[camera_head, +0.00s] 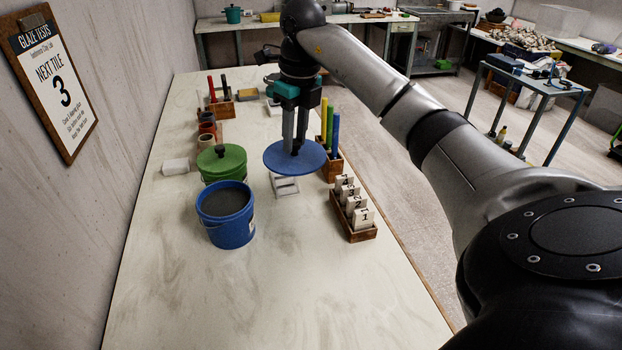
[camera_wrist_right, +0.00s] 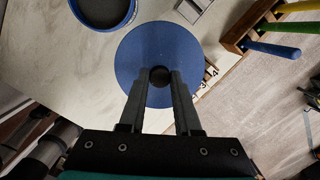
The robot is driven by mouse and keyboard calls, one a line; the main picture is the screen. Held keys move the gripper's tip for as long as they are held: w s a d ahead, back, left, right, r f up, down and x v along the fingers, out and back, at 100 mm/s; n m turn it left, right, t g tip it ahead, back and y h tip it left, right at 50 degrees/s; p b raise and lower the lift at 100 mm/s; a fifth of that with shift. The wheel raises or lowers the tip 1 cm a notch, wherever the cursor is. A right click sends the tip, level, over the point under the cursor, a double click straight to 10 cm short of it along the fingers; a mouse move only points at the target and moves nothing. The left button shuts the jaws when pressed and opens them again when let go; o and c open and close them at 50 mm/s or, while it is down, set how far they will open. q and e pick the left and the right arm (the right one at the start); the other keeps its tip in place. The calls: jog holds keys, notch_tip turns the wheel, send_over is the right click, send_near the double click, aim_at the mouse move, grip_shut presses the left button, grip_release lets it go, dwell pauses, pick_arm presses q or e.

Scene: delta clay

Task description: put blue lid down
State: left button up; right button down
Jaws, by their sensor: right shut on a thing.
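The blue lid (camera_head: 283,160) is a flat round disc with a dark knob at its middle. My right gripper (camera_head: 294,148) is shut on the knob and holds the lid level, seemingly above the table; the exact height is hard to tell. In the right wrist view the lid (camera_wrist_right: 138,62) lies under the fingers (camera_wrist_right: 160,76), which pinch the knob from both sides. The blue bucket (camera_head: 230,230) stands open on the table to the lower left of the lid, with dark grey contents. It also shows at the top of the right wrist view (camera_wrist_right: 77,14). My left gripper is not in view.
A green lidded bucket (camera_head: 222,163) stands behind the blue one. A white stand (camera_head: 286,186) sits partly under the lid. A wooden box of numbered tiles (camera_head: 354,230) and a wooden holder with coloured sticks (camera_head: 332,167) stand right. The table's front (camera_head: 270,300) is clear.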

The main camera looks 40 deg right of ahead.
aim_at(301, 161)
notch_tip(301, 161, down, 20)
jog(key=shift+r+b, duration=0.25)
jog(key=shift+b, duration=1)
jog(key=shift+f, duration=0.1)
jog(key=c, duration=0.6)
grip_release()
jog(key=r, duration=0.4)
jog(key=s+r+p, duration=0.1)
jog(key=r, duration=0.7)
jog(key=shift+s+p, duration=0.2)
jog(key=shift+p, duration=0.15)
